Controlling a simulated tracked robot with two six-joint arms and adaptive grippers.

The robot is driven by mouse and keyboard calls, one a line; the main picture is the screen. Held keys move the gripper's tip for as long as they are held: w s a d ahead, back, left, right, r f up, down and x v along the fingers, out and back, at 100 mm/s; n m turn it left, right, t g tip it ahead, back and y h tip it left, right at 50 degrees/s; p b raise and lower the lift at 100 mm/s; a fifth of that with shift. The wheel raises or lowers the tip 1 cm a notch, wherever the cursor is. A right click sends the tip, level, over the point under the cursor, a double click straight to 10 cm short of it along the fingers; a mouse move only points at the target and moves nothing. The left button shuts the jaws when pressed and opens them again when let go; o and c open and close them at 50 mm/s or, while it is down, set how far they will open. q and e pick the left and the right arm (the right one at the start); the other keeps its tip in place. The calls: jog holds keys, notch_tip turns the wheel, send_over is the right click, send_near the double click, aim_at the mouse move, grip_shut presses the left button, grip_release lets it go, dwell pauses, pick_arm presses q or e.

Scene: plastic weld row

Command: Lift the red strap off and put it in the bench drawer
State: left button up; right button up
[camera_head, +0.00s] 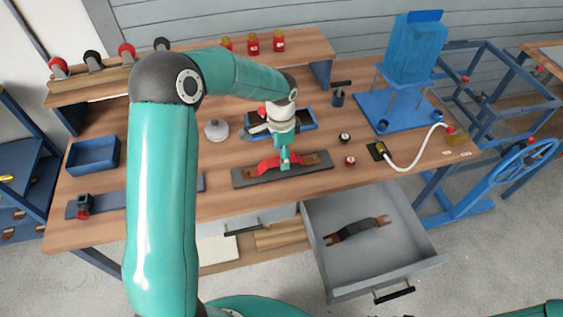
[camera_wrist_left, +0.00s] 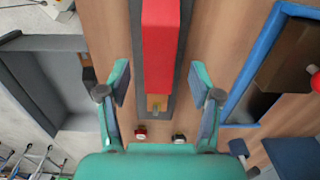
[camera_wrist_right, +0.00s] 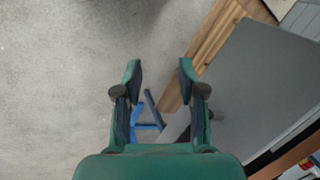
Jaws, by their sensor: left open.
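The red strap (camera_head: 266,165) lies over a dark grey plate (camera_head: 246,179) on the bench. It shows in the left wrist view (camera_wrist_left: 161,45) as a broad red bar. My left gripper (camera_head: 285,160) is over the strap and hides part of it in the head view. In the left wrist view its fingers (camera_wrist_left: 161,82) are apart, one each side of the strap's line, not visibly touching it. The bench drawer (camera_head: 419,262) is pulled open below the bench front. My right gripper (camera_wrist_right: 157,75) is open and empty above the floor.
A dark bar with brown ends (camera_head: 357,230) lies in the drawer, with bare floor around it. A blue tray (camera_head: 303,127) is behind the strap. Small red (camera_head: 350,161) and black (camera_head: 345,138) pieces stand right of it. A blue stand (camera_head: 386,113) is farther right.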

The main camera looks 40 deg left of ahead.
pick_arm(q)
jog(key=shift+f, duration=1.6)
jog(key=shift+c, duration=0.3)
grip_shut()
jog(key=shift+r, duration=0.1)
notch_tip(320, 180, up, 20)
jog(key=shift+b, duration=0.35)
